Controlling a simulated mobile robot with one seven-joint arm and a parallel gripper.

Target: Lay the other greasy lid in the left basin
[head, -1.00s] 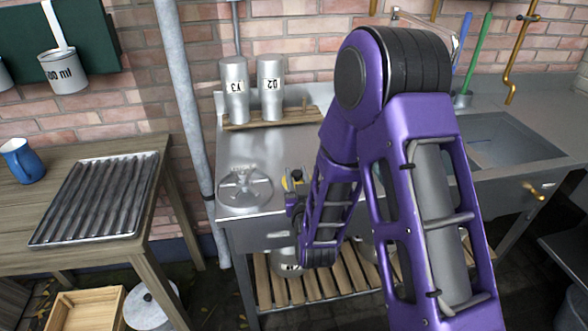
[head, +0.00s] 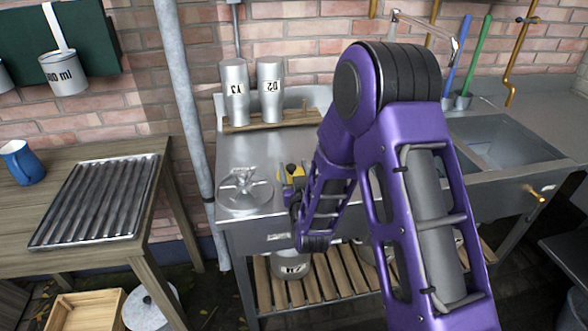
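A round metal lid (head: 240,203) with a raised cross-shaped handle lies flat on the left end of the steel counter. My purple arm reaches down in front of the counter. Its wrist end is just right of the lid, beside a small yellow and dark part (head: 291,174); I cannot tell whether that is my gripper or a separate thing. My gripper's fingertips cannot be made out. The sink (head: 510,143) is at the right of the counter. My arm hides its left side, so the left basin is mostly covered. Any grease on the lid cannot be made out.
Two labelled steel canisters (head: 236,92) stand on a wooden board at the counter's back. A vertical grey pipe (head: 184,110) runs left of the counter. A ridged metal tray (head: 97,201) lies on the wooden table. Pots (head: 291,266) stand on the slatted shelf below.

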